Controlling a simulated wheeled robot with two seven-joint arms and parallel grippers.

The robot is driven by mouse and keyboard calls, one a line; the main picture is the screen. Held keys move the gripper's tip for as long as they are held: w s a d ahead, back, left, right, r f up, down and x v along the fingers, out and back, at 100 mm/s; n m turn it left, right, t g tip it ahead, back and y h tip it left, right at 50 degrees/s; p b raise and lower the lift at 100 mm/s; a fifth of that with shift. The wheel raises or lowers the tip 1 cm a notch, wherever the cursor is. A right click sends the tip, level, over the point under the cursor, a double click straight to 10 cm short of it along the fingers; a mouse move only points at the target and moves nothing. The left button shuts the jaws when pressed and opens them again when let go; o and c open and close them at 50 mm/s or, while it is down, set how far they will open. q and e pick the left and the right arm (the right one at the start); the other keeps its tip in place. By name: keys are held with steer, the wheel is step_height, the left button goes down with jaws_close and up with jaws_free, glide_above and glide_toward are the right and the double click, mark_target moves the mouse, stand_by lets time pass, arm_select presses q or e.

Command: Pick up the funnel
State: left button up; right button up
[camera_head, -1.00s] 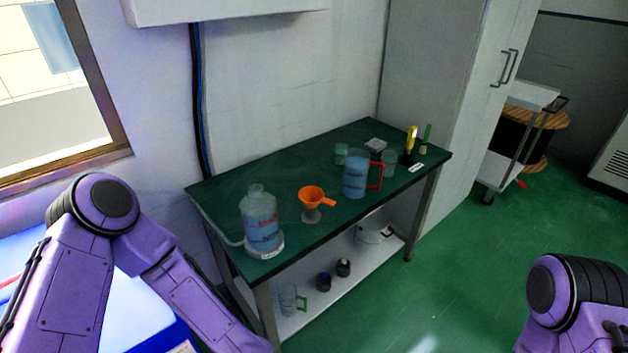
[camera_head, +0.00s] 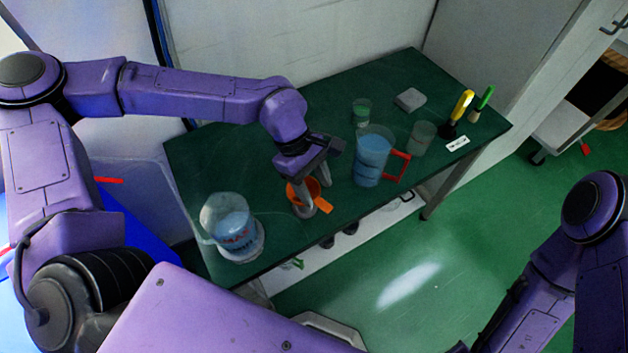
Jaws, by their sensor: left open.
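The orange funnel (camera_head: 297,197) stands on the dark green table (camera_head: 225,165), its handle tab pointing to the lower right. Its lower part is hidden behind a finger. My left gripper (camera_head: 318,199) reaches down over it from above. Its jaws are open, with one finger in front of the funnel's bowl and the other at its right side. I cannot tell whether either finger touches it. My right arm (camera_head: 590,240) shows at the right edge, and its gripper is out of view.
A clear bottle of blue liquid (camera_head: 232,225) stands left of the funnel. A blue-filled jug (camera_head: 370,157) with a red handle stands close on the right. Cups (camera_head: 421,138), a grey block (camera_head: 410,99) and yellow- and green-handled tools (camera_head: 462,105) stand farther right. The table's back left is clear.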

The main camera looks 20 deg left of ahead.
mark_target(321, 203)
arm_select(q)
steer(key=p+x, duration=0.1)
steer(key=x, duration=0.6)
steer(key=shift+f, duration=0.3)
steer(key=shift+s+d, duration=0.1)
steer(key=shift+s, duration=0.1)
steer(key=shift+c, duration=1)
jaws_close()
arm_select(e)
steer(key=shift+s+r, duration=0.5)
steer(key=shift+r, duration=0.05)
